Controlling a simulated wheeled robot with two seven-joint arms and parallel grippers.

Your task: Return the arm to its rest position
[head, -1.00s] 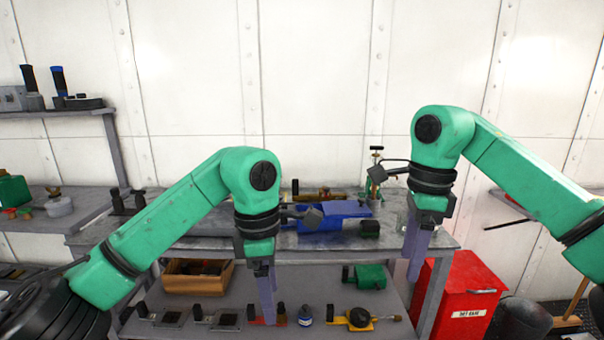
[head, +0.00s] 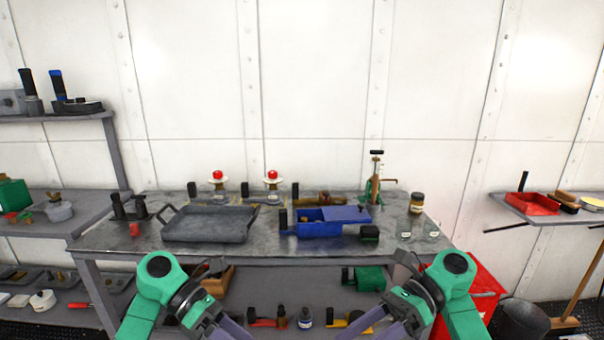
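Both my green arms are folded low at the bottom of the head view, in front of the workbench. My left gripper (head: 232,329) points inward at the bottom edge, left of centre. My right gripper (head: 370,330) mirrors it, right of centre. Only parts of the purple-grey fingers show, and the tips run to or past the bottom edge, so their opening cannot be made out. No held object is visible at either one. The grey workbench (head: 270,254) stands beyond both arms, its top clear of them.
On the bench are a dark tray (head: 210,236), a blue box (head: 322,229), a brass-and-green device (head: 375,190), a jar (head: 417,203) and two red-topped items. Tools lie on the lower shelf. A red bin (head: 484,292) stands right, below a side shelf (head: 545,219).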

